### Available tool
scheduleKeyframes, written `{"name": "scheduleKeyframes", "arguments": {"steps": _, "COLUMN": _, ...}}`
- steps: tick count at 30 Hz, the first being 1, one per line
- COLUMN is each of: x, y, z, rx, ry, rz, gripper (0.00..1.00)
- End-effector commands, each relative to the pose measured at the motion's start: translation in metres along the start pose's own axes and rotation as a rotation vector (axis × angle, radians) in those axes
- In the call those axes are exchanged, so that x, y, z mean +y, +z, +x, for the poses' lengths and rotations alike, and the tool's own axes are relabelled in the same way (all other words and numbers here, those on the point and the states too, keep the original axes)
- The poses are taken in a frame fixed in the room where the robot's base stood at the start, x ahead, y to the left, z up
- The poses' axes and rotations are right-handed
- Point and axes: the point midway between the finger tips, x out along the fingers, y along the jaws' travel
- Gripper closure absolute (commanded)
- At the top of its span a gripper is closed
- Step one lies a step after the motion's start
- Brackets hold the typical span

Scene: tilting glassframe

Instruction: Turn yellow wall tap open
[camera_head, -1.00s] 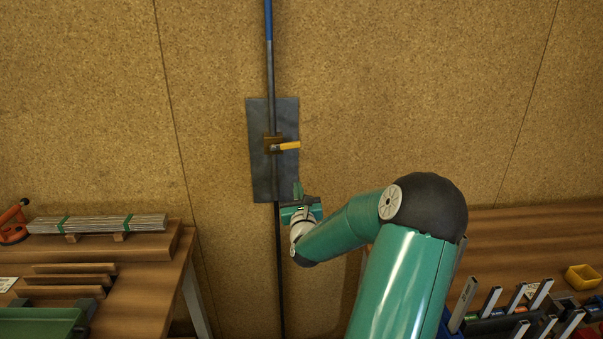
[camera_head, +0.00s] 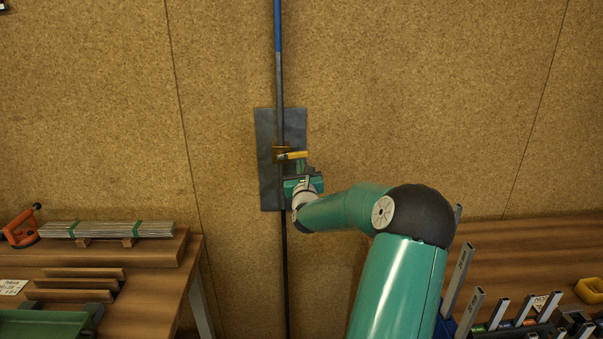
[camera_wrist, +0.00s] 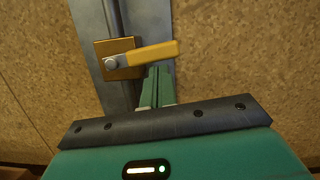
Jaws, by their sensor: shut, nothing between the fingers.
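The yellow tap handle (camera_head: 294,155) points right, roughly level, from a brass valve body (camera_head: 279,152) on a dark vertical pipe. In the wrist view the yellow handle (camera_wrist: 149,54) extends right from the brass block (camera_wrist: 117,60), with a bolt at its pivot. My gripper (camera_head: 302,168) is just below the handle. In the wrist view its green fingers (camera_wrist: 157,80) are together and empty, with tips right under the handle's lower edge. I cannot tell whether they touch it.
A dark grey plate (camera_head: 267,185) lies behind the pipe (camera_head: 284,250) on a cork-coloured wall. A workbench (camera_head: 150,285) with metal strips (camera_head: 108,229) stands at left. Another bench at right (camera_head: 520,245) holds upright metal bars and a yellow bin. The wall around the tap is clear.

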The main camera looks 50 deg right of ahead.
Motion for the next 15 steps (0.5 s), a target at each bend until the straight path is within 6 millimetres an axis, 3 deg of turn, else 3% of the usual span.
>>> {"name": "scheduleKeyframes", "arguments": {"steps": 15, "x": -0.0008, "y": 0.0023, "z": 0.0003, "rx": 0.001, "ry": 0.024, "rz": -0.094, "gripper": 1.0}}
